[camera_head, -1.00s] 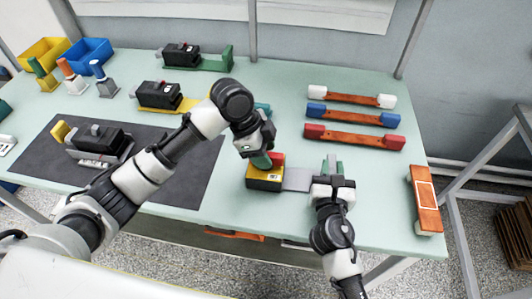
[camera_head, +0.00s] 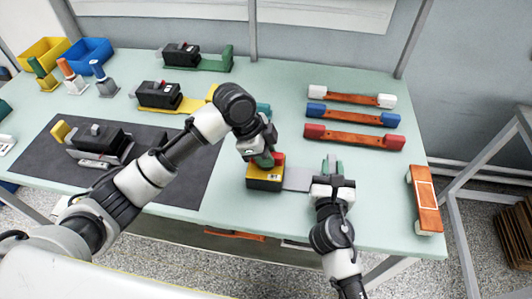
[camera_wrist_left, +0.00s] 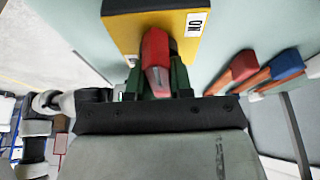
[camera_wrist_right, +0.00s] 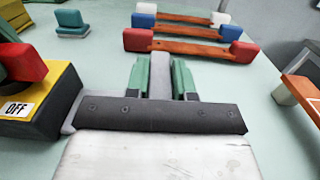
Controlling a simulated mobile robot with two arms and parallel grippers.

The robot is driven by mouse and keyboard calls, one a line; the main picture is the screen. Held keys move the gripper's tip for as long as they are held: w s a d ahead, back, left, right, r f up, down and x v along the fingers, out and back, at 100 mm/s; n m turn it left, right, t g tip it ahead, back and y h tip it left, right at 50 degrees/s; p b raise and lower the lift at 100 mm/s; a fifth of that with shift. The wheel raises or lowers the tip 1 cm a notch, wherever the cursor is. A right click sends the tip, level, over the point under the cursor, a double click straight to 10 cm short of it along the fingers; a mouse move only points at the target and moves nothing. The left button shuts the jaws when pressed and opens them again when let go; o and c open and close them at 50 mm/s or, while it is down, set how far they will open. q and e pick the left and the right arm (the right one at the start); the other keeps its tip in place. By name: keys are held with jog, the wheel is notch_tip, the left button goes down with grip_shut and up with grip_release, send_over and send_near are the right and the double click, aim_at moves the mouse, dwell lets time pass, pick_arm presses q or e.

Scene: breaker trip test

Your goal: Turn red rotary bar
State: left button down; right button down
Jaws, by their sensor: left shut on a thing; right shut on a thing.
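The red rotary bar (camera_wrist_left: 157,60) sits on top of a yellow and black switch box (camera_head: 265,177) near the front middle of the table. My left gripper (camera_head: 266,160) is above the box, and in the left wrist view its green fingers are shut on the bar, one on each side. A label on the box's yellow top shows in that view, and an OFF label (camera_wrist_right: 17,109) shows in the right wrist view. My right gripper (camera_wrist_right: 160,80) is shut on the grey plate (camera_head: 297,178) that extends right from the box.
Orange bars with white, blue and red end blocks (camera_head: 354,137) lie at the back right. An orange piece (camera_head: 425,200) lies at the right edge. A dark mat (camera_head: 60,155) with a black device is at the left. Free table lies behind the box.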

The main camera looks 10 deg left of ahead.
pick_arm(q)
jog(key=n+t, duration=0.1)
jog(key=n, duration=0.3)
jog(key=shift+n+t+y, duration=0.3)
jog(key=shift+n+t, duration=0.1)
jog(key=n, duration=0.2)
jog(key=n+t+y, duration=0.1)
jog(key=n, duration=0.1)
jog(key=shift+n+t, duration=0.3)
jog(key=n, duration=0.2)
jog(key=n+y, duration=0.1)
jog(key=n, duration=0.1)
jog(key=shift+r+t+y, duration=0.1)
jog(key=shift+t+y, duration=0.2)
jog(key=shift+t, duration=0.1)
jog(key=shift+n+y, duration=0.7)
jog(key=shift+n, duration=1.4)
jog(key=c, duration=1)
grip_release()
